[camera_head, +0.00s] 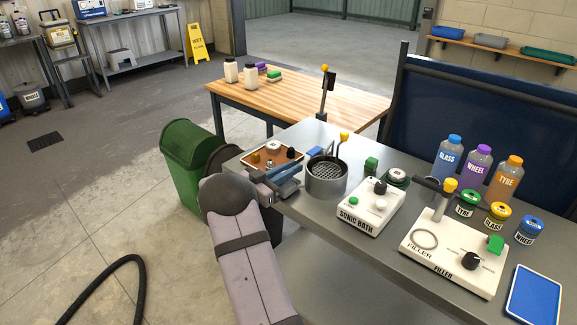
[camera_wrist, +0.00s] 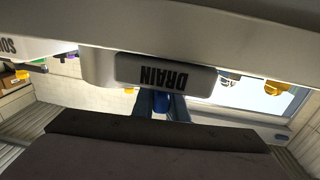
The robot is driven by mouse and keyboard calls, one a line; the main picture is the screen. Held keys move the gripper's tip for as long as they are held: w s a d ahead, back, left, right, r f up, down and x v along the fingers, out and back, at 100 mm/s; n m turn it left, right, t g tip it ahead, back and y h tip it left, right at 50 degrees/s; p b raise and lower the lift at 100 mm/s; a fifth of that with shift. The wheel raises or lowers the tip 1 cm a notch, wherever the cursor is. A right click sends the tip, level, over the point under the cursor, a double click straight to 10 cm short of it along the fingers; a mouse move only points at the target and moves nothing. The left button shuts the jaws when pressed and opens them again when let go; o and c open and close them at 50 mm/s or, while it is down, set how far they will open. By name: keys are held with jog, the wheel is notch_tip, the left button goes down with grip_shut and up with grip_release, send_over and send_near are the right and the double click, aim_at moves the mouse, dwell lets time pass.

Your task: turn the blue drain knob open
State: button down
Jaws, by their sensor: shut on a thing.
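The blue drain knob (camera_wrist: 162,104) shows as a small blue patch between my dark blue fingers in the wrist view, close to a label reading DRAIN (camera_wrist: 165,77), which appears upside down. My gripper (camera_wrist: 163,112) is shut on the knob. In the camera_head view my gripper (camera_head: 287,181) is at the left end of the grey bench, beside the round metal basin (camera_head: 326,183) with a mesh inside. The knob and the label are hidden there. How far the knob is turned cannot be told.
A brown tray (camera_head: 250,166) with small round parts lies behind my gripper. The sonic bath (camera_head: 366,222) and filler unit (camera_head: 430,262) stand to the right. A green bin (camera_head: 183,170) stands left of the bench (camera_head: 335,226). The floor on the left is mostly clear.

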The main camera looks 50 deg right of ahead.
dwell(0.3)
jog(key=c, duration=1.8)
grip_release()
jog(key=shift+o, duration=0.2)
jog(key=shift+t, duration=0.3)
